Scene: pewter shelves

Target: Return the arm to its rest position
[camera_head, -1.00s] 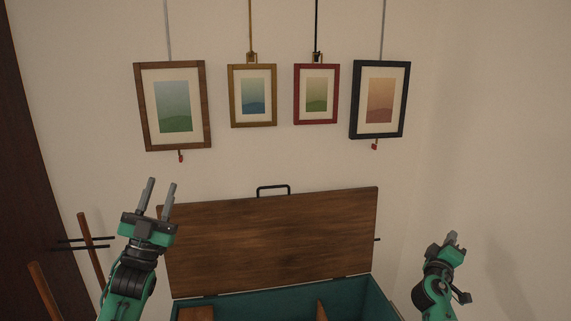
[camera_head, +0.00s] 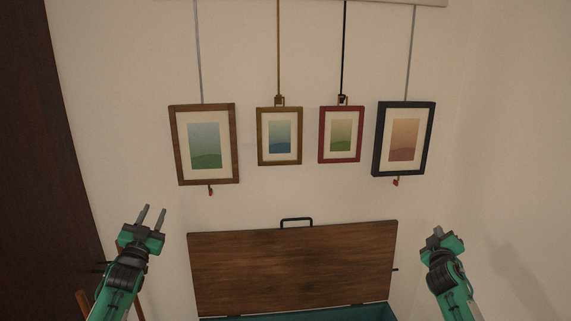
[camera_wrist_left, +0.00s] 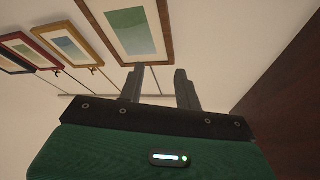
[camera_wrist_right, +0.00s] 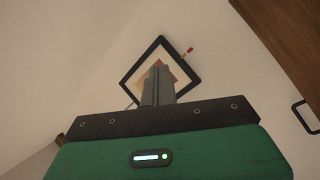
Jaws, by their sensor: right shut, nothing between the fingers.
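My left gripper (camera_head: 152,217) is raised at the left in the head view, in front of the wall. Its two fingers stand apart with nothing between them, also in the left wrist view (camera_wrist_left: 160,85). My right gripper (camera_head: 438,232) is raised at the right in the head view, right of the open chest lid. In the right wrist view (camera_wrist_right: 158,85) its fingers are together with nothing held. Both grippers are apart from the frames and the chest.
Above hang a brown frame (camera_head: 176,150), a gold frame (camera_head: 260,140), a red frame (camera_head: 323,140) and a black frame (camera_head: 378,150). Below them stands the wooden chest lid (camera_head: 290,270) with a black handle (camera_head: 296,220). A dark panel (camera_head: 40,180) is at the far left.

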